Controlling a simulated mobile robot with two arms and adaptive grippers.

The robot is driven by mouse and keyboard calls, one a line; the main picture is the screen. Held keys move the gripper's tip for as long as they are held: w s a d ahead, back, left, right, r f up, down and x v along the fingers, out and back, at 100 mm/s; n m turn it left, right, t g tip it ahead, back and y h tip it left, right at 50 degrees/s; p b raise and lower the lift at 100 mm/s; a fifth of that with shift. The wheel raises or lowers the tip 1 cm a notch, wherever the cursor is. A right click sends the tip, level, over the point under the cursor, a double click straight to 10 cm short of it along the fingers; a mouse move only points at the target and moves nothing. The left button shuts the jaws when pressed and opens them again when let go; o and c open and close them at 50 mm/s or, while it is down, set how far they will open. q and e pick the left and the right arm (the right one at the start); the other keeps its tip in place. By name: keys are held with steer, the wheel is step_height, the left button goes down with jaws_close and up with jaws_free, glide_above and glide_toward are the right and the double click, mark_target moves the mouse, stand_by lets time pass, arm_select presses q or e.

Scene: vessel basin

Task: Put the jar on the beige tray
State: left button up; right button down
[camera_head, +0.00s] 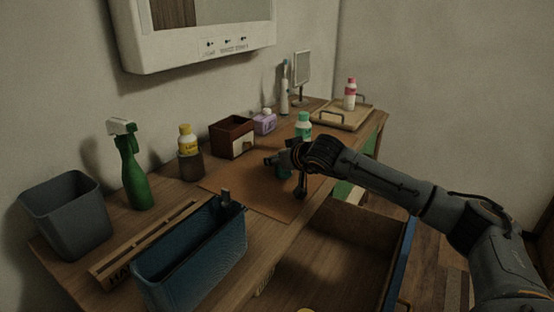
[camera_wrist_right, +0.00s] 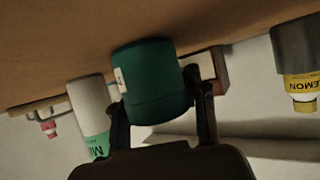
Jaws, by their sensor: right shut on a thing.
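The jar is a dark teal-green cylinder with a small pale label, seen large in the right wrist view (camera_wrist_right: 152,85). My right gripper (camera_wrist_right: 160,108) is shut around it, one finger on each side. In the head view my right gripper (camera_head: 286,162) is low over the brown mat, and most of the jar is hidden behind it. I cannot tell whether the jar touches the mat. My left gripper is not in view.
A green-capped bottle (camera_head: 303,124) stands just beyond my right gripper, toward the tray. A brown box (camera_head: 231,138), purple bottle (camera_head: 265,123) and yellow-topped bottle (camera_head: 186,139) line the wall side. A blue bin (camera_head: 190,262) is in front. An open drawer (camera_head: 335,262) juts out below.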

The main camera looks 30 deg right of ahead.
steer(key=c, duration=0.8)
jaws_free()
steer(key=shift+o, duration=0.4)
steer(key=shift+s+r, duration=0.1)
